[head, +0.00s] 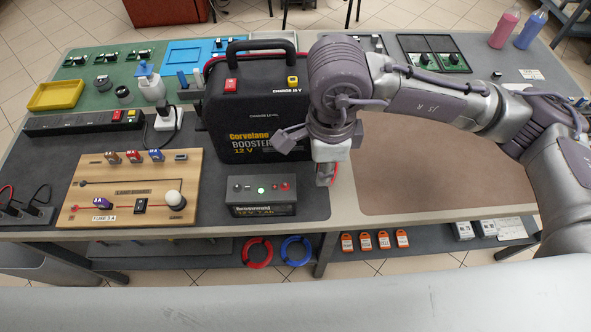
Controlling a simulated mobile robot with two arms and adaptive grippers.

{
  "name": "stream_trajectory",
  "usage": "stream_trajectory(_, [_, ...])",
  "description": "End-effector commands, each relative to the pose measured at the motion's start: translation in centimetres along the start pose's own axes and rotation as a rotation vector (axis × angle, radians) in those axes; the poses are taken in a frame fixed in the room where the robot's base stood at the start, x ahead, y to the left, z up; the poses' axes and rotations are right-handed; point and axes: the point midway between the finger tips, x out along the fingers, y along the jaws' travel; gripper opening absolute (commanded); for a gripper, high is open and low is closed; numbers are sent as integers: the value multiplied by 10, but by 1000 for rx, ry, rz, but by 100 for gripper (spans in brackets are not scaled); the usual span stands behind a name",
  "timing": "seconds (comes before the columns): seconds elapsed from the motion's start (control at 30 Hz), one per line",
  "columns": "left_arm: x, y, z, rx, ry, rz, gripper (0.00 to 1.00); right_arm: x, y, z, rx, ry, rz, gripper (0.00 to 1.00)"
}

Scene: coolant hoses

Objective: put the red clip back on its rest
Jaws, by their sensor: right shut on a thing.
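The black booster pack (257,120) stands on the dark mat left of centre, with a carry handle, a red switch and a yellow switch on top. My right gripper (326,166) points down just right of the pack. The rest for the clip cannot be made out; my right arm hides part of the pack's right side. My left gripper is not in view.
A small dark battery (262,196) with a green light stands in front of the pack. A wooden lamp board (131,188) lies at left. The brown mat (430,185) at right is clear.

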Motion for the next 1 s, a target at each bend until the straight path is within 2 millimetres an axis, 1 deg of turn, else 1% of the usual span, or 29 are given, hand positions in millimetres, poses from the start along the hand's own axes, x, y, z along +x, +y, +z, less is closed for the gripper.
stream_trajectory(0.03, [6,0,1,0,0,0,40,-3,4,-9,1,0,-4,0])
stream_trajectory(0.1, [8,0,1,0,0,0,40,-10,9,-17,1,0,-3,0])
stream_trajectory(0.2, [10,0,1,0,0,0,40,-17,14,-26,1,0,-2,0])
stream_trajectory(0.3, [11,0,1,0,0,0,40,-23,18,-31,1,0,-1,0])
stream_trajectory(0.8, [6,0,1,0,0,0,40,-48,19,-32,0,0,-1,0])
stream_trajectory(1.0, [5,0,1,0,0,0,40,-53,19,-32,0,0,-1,0])
